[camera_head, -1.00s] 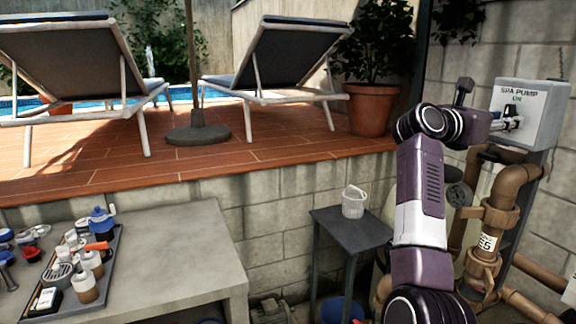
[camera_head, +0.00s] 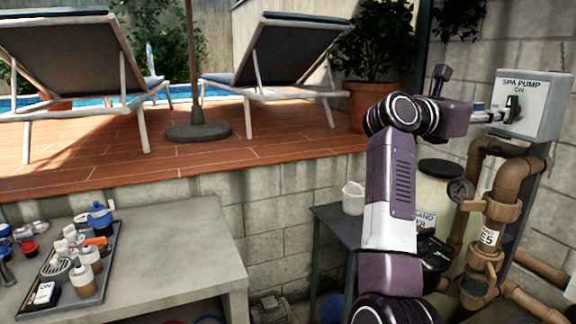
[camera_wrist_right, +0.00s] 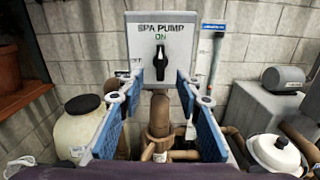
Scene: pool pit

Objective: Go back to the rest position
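My right gripper (camera_head: 491,116) is at the end of my purple and white arm in the head view, just left of the spa pump box (camera_head: 533,103). In the right wrist view the gripper (camera_wrist_right: 159,92) is open, its two blue-padded fingers spread with nothing between them. Beyond the fingers the grey spa pump box (camera_wrist_right: 161,43) is on the wall, with a black switch (camera_wrist_right: 160,63) upright under the word ON. The fingers appear apart from the switch. My left gripper is not in view.
Brown pipes (camera_head: 491,204) and a cream filter tank (camera_head: 437,196) stand close by my right arm. A small grey table holds a white basket (camera_head: 353,198). A concrete bench (camera_head: 185,245) with a tray of bottles is at left.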

